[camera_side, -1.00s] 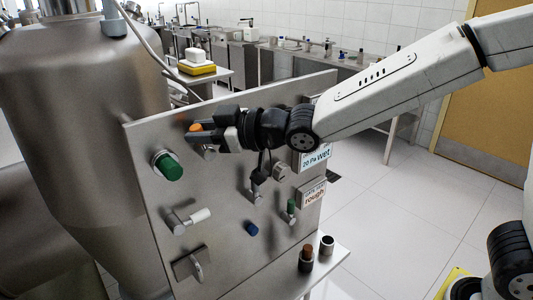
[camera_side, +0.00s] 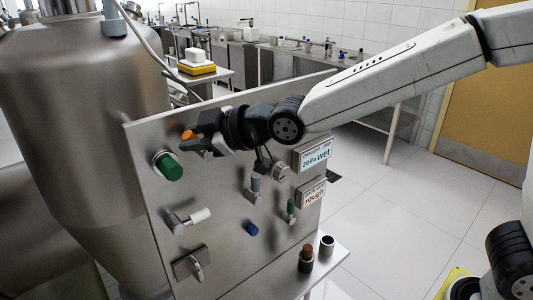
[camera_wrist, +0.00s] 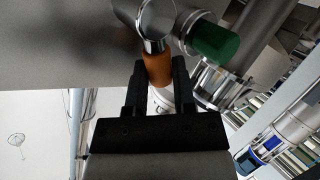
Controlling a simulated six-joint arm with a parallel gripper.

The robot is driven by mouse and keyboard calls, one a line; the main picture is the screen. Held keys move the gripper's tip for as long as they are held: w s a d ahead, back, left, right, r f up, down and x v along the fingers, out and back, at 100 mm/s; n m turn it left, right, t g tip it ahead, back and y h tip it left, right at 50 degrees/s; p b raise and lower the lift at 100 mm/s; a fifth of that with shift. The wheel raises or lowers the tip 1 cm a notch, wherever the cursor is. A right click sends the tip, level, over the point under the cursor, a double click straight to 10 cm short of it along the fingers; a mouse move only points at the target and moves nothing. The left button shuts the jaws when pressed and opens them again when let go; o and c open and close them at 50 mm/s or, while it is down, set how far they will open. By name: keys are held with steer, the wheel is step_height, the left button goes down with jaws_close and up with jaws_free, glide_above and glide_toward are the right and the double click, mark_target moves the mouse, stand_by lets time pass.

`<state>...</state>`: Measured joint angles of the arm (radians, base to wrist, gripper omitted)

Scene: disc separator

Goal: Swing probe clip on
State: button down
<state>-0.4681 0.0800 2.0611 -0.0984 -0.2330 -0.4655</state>
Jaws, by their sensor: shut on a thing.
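An orange-tipped lever (camera_side: 188,135) sticks out near the upper left of the upright metal panel (camera_side: 220,185). My gripper (camera_side: 196,143) is shut on its orange handle. In the wrist view the orange handle (camera_wrist: 158,70) lies between both fingers (camera_wrist: 158,82), and a bright metal hub (camera_wrist: 155,18) shows beyond it. No label marks which part is the probe clip. The gripper hides part of the lever and its mount in the side view.
A green knob (camera_side: 168,166) sits close below the lever. A white-handled lever (camera_side: 188,219), a blue knob (camera_side: 251,229) and a small green-handled valve (camera_side: 291,207) project lower down. Signs reading wet (camera_side: 313,154) and rough (camera_side: 313,193) are at the right edge.

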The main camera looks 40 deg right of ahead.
stand_by(0.3)
steer(key=c, duration=0.7)
jaws_free()
steer(key=shift+c, duration=0.2)
steer(key=shift+s+d, duration=0.1)
steer(key=v, duration=0.7)
steer(key=shift+s+r, duration=0.15)
steer(key=shift+s, duration=0.05)
steer(key=shift+d, duration=0.1)
